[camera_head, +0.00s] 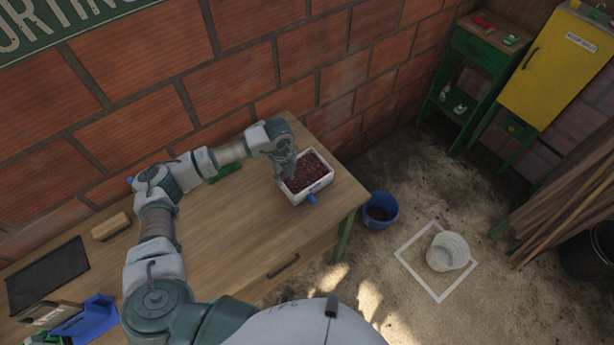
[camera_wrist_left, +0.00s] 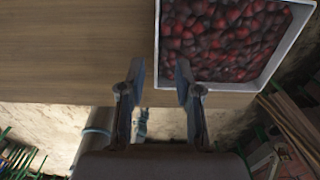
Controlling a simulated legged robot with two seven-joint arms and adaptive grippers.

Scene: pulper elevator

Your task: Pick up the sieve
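The sieve is probably the white rectangular tray (camera_head: 319,186) of dark red cherries, with blue handles, at the right end of the wooden table. In the left wrist view, the tray (camera_wrist_left: 157,45) fills the upper right. My left gripper (camera_head: 290,176) is at the tray's left side in the head view. My right gripper is not in view.
The wooden table (camera_head: 235,225) stands against a brick wall. A blue bucket (camera_head: 380,210) stands on the floor at its right end. A white bucket (camera_head: 447,251) stands inside a white floor square. A yellow cabinet (camera_head: 555,70) is at the back right. A blue bin (camera_head: 95,318) is at lower left.

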